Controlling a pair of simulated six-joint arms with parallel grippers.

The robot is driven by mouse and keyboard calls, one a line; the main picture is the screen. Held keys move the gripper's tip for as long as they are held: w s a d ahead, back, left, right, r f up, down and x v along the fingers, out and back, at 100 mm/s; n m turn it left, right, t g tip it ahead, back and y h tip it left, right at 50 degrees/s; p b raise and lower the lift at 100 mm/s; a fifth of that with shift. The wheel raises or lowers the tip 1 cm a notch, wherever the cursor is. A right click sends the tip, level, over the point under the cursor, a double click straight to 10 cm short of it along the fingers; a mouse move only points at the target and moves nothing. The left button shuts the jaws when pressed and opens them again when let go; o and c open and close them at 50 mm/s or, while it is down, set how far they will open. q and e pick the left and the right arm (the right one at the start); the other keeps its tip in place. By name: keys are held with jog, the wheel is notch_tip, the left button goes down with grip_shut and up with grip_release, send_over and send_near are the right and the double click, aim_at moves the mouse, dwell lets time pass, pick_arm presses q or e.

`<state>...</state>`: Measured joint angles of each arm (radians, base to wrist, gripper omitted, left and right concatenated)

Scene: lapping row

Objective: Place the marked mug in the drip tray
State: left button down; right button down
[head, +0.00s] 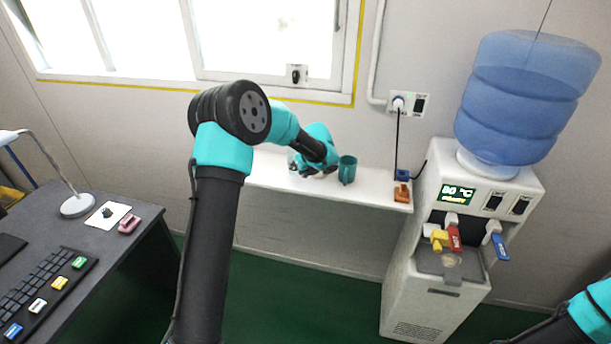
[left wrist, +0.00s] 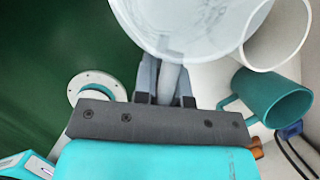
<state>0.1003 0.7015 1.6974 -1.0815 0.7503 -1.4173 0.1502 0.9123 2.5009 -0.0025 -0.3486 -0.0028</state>
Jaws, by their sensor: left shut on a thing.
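My left gripper (head: 303,169) is at the white wall shelf, left of a teal mug (head: 347,170). In the left wrist view its fingers (left wrist: 166,82) are shut on the pale handle of a whitish cup (left wrist: 190,25), whose body is cut off by the top edge. The teal mug (left wrist: 272,97) lies to the right in that view, apart from the fingers. I cannot see a mark on any mug. The drip tray (head: 437,266) is at the front of the water dispenser, below the taps. My right gripper is out of view; only part of that arm shows at bottom right.
Another white mug (left wrist: 278,35) is near the held cup. The shelf (head: 370,194) also bears an orange-brown item (head: 402,192) and a blue plug (head: 402,175). Yellow, red and blue tap levers overhang the tray. A desk with a keyboard (head: 45,290) stands at left.

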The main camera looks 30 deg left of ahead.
pick_arm(q)
jog(key=shift+w+a, duration=0.5)
jog(key=shift+w, duration=0.4)
jog(key=shift+w+f, duration=0.1)
jog(key=shift+w, duration=0.05)
jog(key=shift+w+a+f, duration=0.1)
jog(key=shift+a+f, duration=0.05)
jog(key=shift+f, duration=1.6)
jog(key=shift+f, duration=0.1)
jog(key=c, duration=1.2)
grip_release()
jog(key=shift+o, duration=0.2)
jog(key=v, duration=1.2)
